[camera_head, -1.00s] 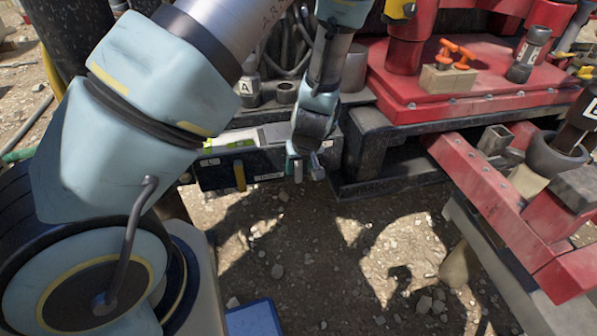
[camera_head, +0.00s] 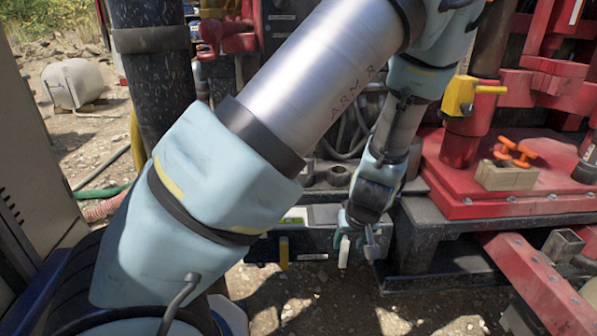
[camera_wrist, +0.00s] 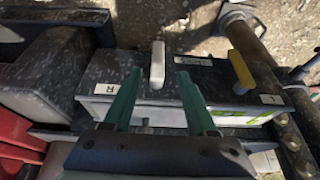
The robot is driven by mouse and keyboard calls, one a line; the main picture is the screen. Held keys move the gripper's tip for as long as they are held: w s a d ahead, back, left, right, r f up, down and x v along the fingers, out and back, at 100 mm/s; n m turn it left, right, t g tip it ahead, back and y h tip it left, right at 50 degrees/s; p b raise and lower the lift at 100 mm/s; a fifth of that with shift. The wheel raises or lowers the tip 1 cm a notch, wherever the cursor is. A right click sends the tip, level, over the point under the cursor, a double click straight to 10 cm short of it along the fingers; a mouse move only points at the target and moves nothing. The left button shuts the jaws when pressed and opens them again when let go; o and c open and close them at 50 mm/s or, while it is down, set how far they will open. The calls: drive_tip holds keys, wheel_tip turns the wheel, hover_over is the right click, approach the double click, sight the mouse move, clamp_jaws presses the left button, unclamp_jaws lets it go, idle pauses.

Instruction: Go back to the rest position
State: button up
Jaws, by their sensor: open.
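My gripper (camera_head: 358,246) hangs at the end of my arm, in front of the grey tank box (camera_head: 318,239) in the head view. In the wrist view my gripper (camera_wrist: 154,98) shows two green fingers spread apart with nothing between them. Just beyond the fingertips, a white handle (camera_wrist: 157,65) stands on the box's dark face beside an "R" label. A yellow handle (camera_wrist: 241,70) is farther right on the same face. The yellow handle also shows in the head view (camera_head: 284,252). The white handle (camera_head: 344,251) is beside the fingers there; whether they touch cannot be told.
A red platform (camera_head: 480,207) bears a wooden block with orange knobs (camera_head: 508,173) to the right. A yellow valve (camera_head: 468,95) is above it. A thick black pipe (camera_head: 152,80) stands at left. Gravel ground (camera_head: 300,290) lies open below the box.

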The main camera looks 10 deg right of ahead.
drive_tip(key=a+r+g+p, duration=0.1)
drive_tip(key=a+r+p, duration=0.1)
drive_tip(key=a+r, duration=0.8)
drive_tip(key=a+r+g+p, duration=0.1)
drive_tip(key=a+r+p, duration=0.2)
drive_tip(key=a+r, duration=0.8)
drive_tip(key=a, duration=0.6)
drive_tip(key=shift+s+a+g, duration=0.15)
drive_tip(key=shift+a+g, duration=0.25)
